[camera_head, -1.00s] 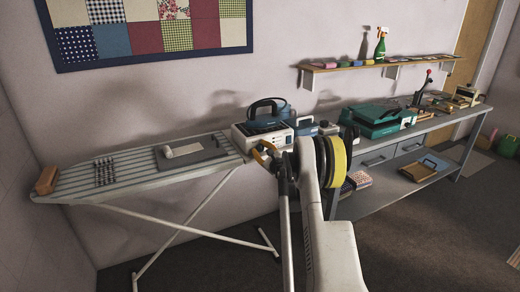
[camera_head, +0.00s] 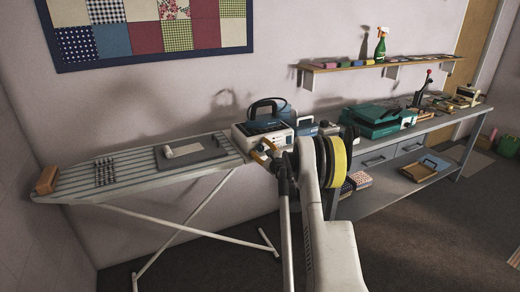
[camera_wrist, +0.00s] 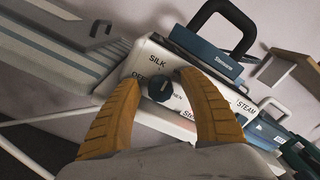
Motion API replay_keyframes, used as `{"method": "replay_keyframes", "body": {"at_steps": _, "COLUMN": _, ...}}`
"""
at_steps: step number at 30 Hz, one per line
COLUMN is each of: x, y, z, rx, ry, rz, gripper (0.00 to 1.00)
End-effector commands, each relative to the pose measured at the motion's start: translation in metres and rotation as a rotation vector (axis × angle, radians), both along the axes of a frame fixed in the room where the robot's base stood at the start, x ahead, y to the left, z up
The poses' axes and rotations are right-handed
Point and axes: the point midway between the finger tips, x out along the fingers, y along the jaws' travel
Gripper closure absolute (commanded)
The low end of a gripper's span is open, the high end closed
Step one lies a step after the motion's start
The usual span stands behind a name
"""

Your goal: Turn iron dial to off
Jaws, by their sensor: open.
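The steam iron station (camera_head: 262,134) is a white base with a blue iron on top, at the right end of the ironing board. In the wrist view its white front panel (camera_wrist: 132,62) carries printed words such as SILK and STEAM, with others partly hidden. The dark blue round dial (camera_wrist: 160,88) sits on that panel. My gripper (camera_wrist: 160,76) has orange fingers that are apart, one on each side of the dial. I cannot tell whether either finger touches it. In the head view my gripper (camera_head: 266,150) is at the station's front.
The ironing board (camera_head: 75,185) reaches left, with a grey pad (camera_head: 190,157) and a wooden block (camera_head: 46,179) on it. A grey workbench (camera_head: 440,135) with a teal machine (camera_head: 378,119) stands to the right. A small shelf (camera_head: 345,68) hangs above the bench.

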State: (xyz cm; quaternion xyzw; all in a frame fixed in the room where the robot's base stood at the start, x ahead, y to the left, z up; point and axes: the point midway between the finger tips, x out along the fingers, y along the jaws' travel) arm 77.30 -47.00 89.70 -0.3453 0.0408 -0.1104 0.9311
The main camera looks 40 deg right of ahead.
Motion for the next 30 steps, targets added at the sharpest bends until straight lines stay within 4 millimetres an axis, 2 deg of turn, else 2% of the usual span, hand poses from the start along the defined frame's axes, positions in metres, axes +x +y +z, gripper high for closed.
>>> {"method": "replay_keyframes", "body": {"at_steps": 5, "x": -0.012, "y": 0.002, "z": 0.0, "rx": -0.001, "ry": 0.0, "rz": -0.001, "gripper": 0.48}}
{"method": "replay_keyframes", "body": {"at_steps": 12, "x": -0.051, "y": 0.011, "z": 0.0, "rx": 0.0, "ry": 0.0, "rz": -0.001, "gripper": 0.48}}
{"method": "replay_keyframes", "body": {"at_steps": 18, "x": -0.072, "y": 0.017, "z": 0.0, "rx": 0.0, "ry": 0.0, "rz": 0.0, "gripper": 0.48}}
{"method": "replay_keyframes", "body": {"at_steps": 30, "x": -0.078, "y": 0.019, "z": 0.0, "rx": 0.003, "ry": -0.001, "rz": 0.0, "gripper": 0.48}}
